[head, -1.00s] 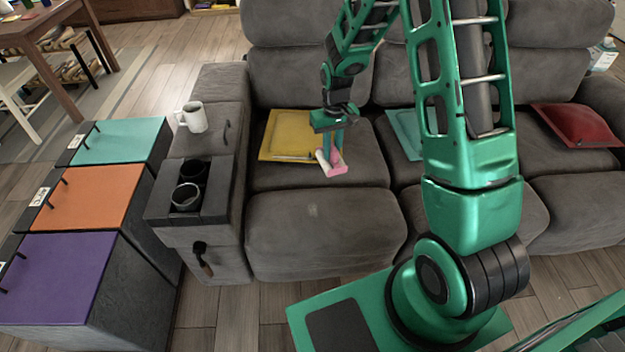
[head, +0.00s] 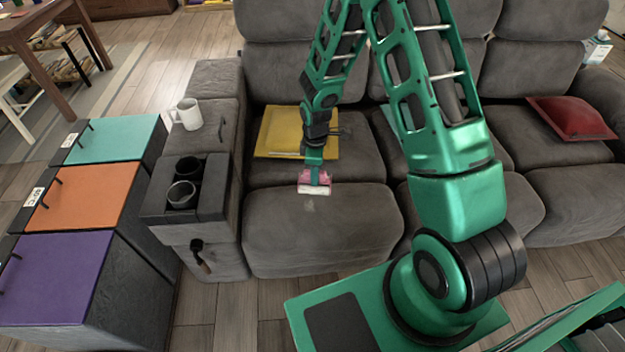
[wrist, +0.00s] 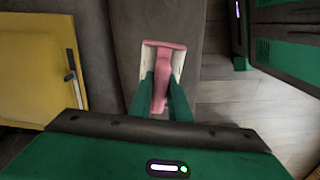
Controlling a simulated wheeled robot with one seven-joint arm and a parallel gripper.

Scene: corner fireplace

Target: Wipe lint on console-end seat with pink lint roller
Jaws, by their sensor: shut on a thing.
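My gripper (head: 313,172) is shut on the pink lint roller (head: 314,188), whose white roll faces the front of the sofa. The roller is at the front edge of the console-end seat (head: 330,230); I cannot tell whether it touches the fabric. A faint pale patch, perhaps lint (head: 310,206), shows on the seat's front just below the roller. In the wrist view the pink handle (wrist: 161,85) sits between the two green fingers (wrist: 160,98), with grey seat fabric behind it.
A yellow folder-like item (head: 275,133) lies on the same seat behind my gripper. The console (head: 205,215) at the left has cup holders and a white mug (head: 187,113). A red cushion (head: 570,118) lies on the far right seat. Colored-lid boxes (head: 85,197) stand left of the console.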

